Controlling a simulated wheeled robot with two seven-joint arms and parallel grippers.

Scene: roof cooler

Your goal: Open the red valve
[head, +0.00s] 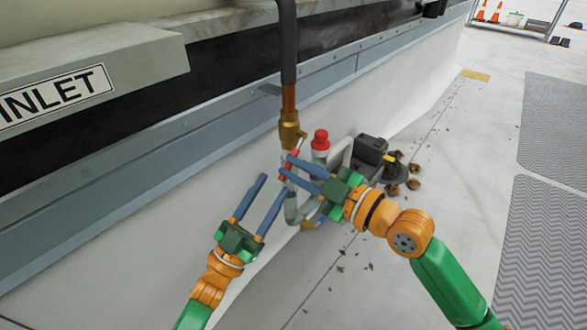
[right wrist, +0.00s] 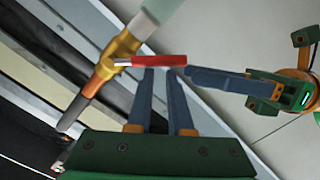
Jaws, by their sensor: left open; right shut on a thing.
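The brass valve (head: 291,130) sits on a vertical copper pipe below a dark sleeve; it also shows in the right wrist view (right wrist: 118,52). Its red lever (right wrist: 152,61) reaches sideways from the valve body in that view. My right gripper (head: 287,167) is at the lever, its fingertips (right wrist: 163,72) closed on it; they partly hide the lever in the head view. My left gripper (head: 273,184) is open and empty, just left of and below the right fingertips. One left finger (right wrist: 205,79) comes close to the right fingertips and lever in the right wrist view.
A red-capped fitting (head: 320,142) and a dark pump-like unit (head: 370,150) stand close behind my right gripper. The cooler wall with an INLET sign (head: 55,97) runs along the left. Grey mats (head: 545,235) lie at right. Dry leaves lie on the roof.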

